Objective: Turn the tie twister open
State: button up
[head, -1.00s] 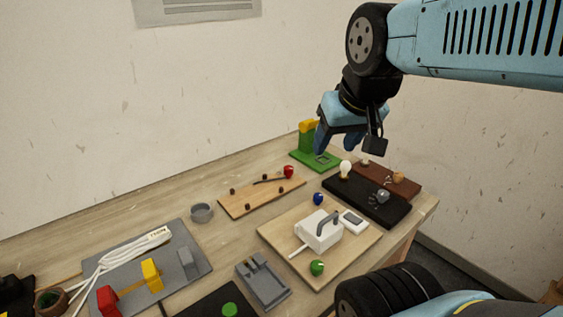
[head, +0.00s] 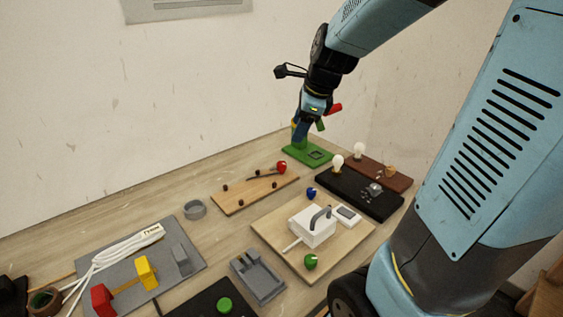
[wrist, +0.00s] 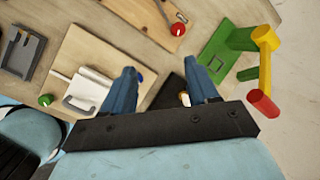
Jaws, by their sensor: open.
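The tie twister, a green base (head: 307,153) with a green post, a yellow crank arm and a red handle (head: 334,109), stands at the far end of the bench. In the wrist view, its yellow crank arm (wrist: 265,62) and red handle (wrist: 263,103) show right of my fingers. My gripper (head: 299,136) is low over the twister in the head view and hides much of the post and crank. In the wrist view, my gripper (wrist: 163,70) is open, with nothing between its blue fingers. I cannot tell whether a finger touches the twister.
A black board with a bulb (head: 337,162) and a brown board (head: 378,172) lie right of the twister. A wooden board with pegs and a red knob (head: 282,167) lies to its left. A white box (head: 312,230) sits nearer. The wall is close behind.

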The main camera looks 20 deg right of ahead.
aim_at(282, 163)
jog(key=w+f+m, duration=0.2)
jog(key=w+f, duration=0.1)
jog(key=f, duration=0.2)
jog(key=w+f+m, duration=0.3)
jog(key=w+f, duration=0.1)
jog(key=f, duration=0.2)
jog(key=w+a+f+m, duration=0.1)
jog(key=w+f+m, duration=0.2)
jog(key=f, duration=0.3)
jog(key=shift+w+f, duration=0.25)
jog(key=shift+w, duration=0.2)
jog(key=shift+c, duration=0.3)
